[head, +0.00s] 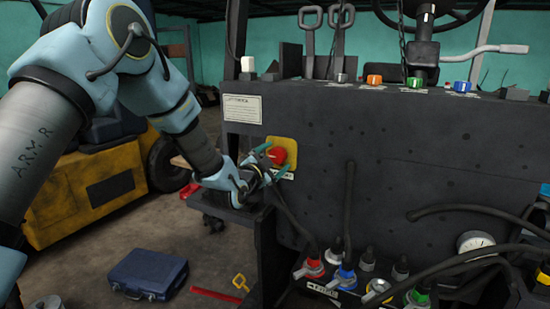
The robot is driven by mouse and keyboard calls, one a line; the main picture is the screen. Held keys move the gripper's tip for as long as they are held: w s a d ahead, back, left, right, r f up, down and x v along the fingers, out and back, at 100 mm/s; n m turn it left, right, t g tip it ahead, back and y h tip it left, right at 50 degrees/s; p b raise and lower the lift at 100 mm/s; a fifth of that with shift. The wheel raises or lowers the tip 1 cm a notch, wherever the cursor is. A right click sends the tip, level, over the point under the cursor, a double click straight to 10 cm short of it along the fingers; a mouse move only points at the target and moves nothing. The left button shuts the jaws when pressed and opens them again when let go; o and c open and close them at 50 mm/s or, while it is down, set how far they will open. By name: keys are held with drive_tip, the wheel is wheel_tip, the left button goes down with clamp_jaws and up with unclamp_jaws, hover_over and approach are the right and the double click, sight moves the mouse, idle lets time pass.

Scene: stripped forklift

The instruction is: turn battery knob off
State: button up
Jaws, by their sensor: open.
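The battery knob (278,155) is a red knob on a yellow square plate (287,142), set in the left part of the dark forklift panel (370,150). A white label lies just below the plate. My gripper (274,161) is right in front of the plate, coming from the lower left. Its two teal fingers are apart, one at the upper left of the knob and one at its lower right. I cannot tell whether the fingers touch the knob. The lower left of the plate is partly hidden by the gripper.
A white notice (242,108) is on the panel above left. Levers (341,40) and coloured buttons (415,82) line the panel top. Cables and coloured connectors (345,275) stand below right. A blue case (148,274) lies on the floor, with a yellow vehicle (85,195) behind.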

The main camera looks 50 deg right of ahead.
drive_tip(key=c, duration=1.4)
drive_tip(key=shift+o, duration=0.2)
drive_tip(key=shift+f+b, duration=0.1)
drive_tip(key=shift+b, duration=0.3)
drive_tip(key=n+b, duration=0.1)
drive_tip(key=b, duration=0.1)
drive_tip(key=n+b, duration=0.1)
drive_tip(key=shift+f+n+b, duration=0.2)
drive_tip(key=shift+n+b, duration=0.1)
drive_tip(key=shift+b, duration=0.1)
drive_tip(key=n+b, duration=0.5)
drive_tip(key=b, duration=0.1)
drive_tip(key=n+b, duration=0.4)
drive_tip(key=n, duration=0.2)
drive_tip(key=shift+r, duration=0.1)
drive_tip(key=shift+r+n+b, duration=0.1)
drive_tip(key=shift+n+b, duration=1.15)
drive_tip(key=shift+n, duration=0.85)
drive_tip(key=shift+s, duration=0.1)
